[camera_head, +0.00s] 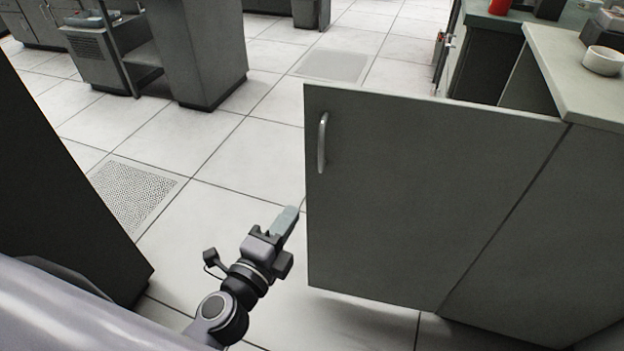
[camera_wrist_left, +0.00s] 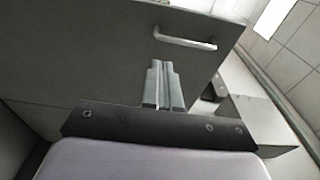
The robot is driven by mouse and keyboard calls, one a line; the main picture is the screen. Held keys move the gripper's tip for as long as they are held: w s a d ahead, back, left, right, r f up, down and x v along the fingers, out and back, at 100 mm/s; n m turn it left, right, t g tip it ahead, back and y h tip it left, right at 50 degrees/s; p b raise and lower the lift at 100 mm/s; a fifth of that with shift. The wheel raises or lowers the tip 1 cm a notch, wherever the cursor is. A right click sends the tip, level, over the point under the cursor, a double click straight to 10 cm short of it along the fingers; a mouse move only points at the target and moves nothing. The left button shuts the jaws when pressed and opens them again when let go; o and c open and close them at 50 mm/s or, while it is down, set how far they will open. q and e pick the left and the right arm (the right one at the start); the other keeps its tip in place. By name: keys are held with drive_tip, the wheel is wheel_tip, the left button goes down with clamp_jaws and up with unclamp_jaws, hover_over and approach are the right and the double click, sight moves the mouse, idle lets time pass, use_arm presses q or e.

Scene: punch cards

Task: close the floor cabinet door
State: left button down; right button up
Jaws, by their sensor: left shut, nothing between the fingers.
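The floor cabinet door (camera_head: 420,190) is a grey panel standing wide open, swung out from the cabinet (camera_head: 545,240) on the right. Its metal handle (camera_head: 322,143) is near the upper free edge. My left gripper (camera_head: 287,222) is shut and empty, in front of the floor just left of the door's free edge, below handle height. In the left wrist view the shut fingers (camera_wrist_left: 163,85) point at the door panel (camera_wrist_left: 100,60), with the handle (camera_wrist_left: 185,39) above them. I cannot tell whether the fingertips touch the door. My right gripper is not in view.
The cabinet's worktop (camera_head: 580,85) holds a white bowl (camera_head: 602,61). A dark cabinet side (camera_head: 50,180) stands on the left. Grey cabinets (camera_head: 200,45) stand at the back. The tiled floor (camera_head: 240,165) between them is clear.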

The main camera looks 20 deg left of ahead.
sight(319, 172)
use_arm(q)
drive_tip(key=w, duration=0.3)
drive_tip(key=w+d, duration=0.1)
drive_tip(key=w, duration=0.3)
drive_tip(key=w+p, duration=0.1)
drive_tip(key=w, duration=0.2)
drive_tip(key=shift+w+d, duration=0.15)
drive_tip(key=shift+w, duration=0.05)
drive_tip(key=shift+w, duration=0.1)
